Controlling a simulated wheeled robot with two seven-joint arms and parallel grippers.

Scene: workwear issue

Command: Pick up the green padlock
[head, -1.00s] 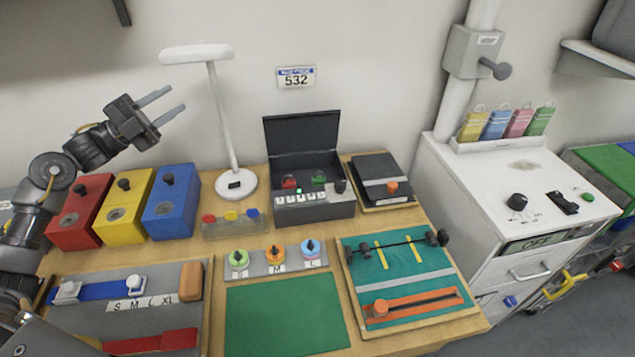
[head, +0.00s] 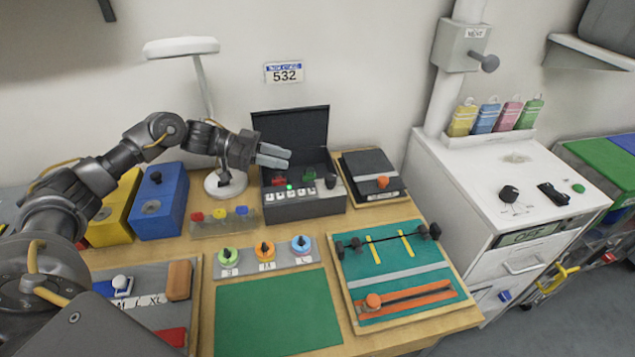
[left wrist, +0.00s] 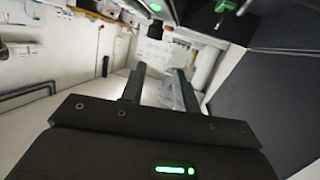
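A small green padlock (head: 308,174) sits in the open black box (head: 305,207), to the right of a red padlock (head: 278,181). A green piece that looks like this padlock shows at the top edge of the left wrist view (left wrist: 225,6). My left gripper (head: 288,158) is in front of the box's raised lid, above and left of the green padlock and apart from it. In the left wrist view its two fingers (left wrist: 158,78) stand apart with nothing held between them. My right gripper is in neither view.
The box's raised lid (head: 292,128) stands behind my left gripper. A white lamp (head: 205,90) is to the left, and a dark panel (head: 370,172) lies to the right. A green mat (head: 278,315) in front is bare.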

